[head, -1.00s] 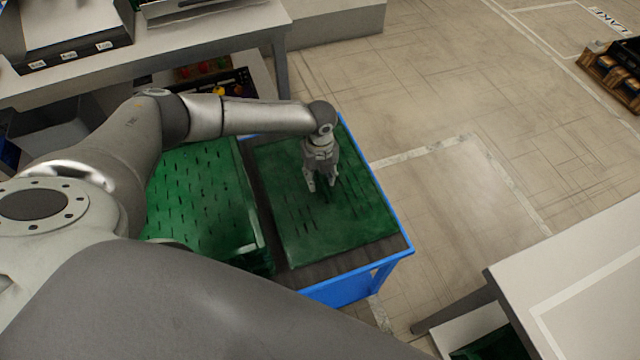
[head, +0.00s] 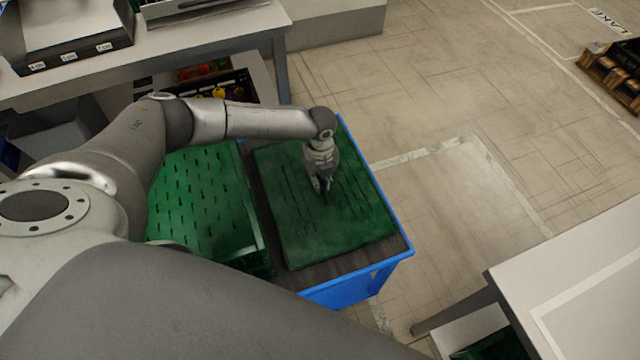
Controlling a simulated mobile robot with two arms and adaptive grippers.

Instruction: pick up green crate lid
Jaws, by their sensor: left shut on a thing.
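The green crate lid (head: 320,226) is a flat slotted panel on the right part of the blue-edged table. My left gripper (head: 322,188) points down at the middle of the lid. Its fingers are closed together on a part of the lid, and the exact grip point is small and partly hidden by the fingers. The lid looks flat; I cannot tell whether it is clear of the table top. My right gripper is not in view.
A black crate with colourful items (head: 228,88) is behind. A white table (head: 590,285) stands at the right. Open floor (head: 455,190) lies right of the lid.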

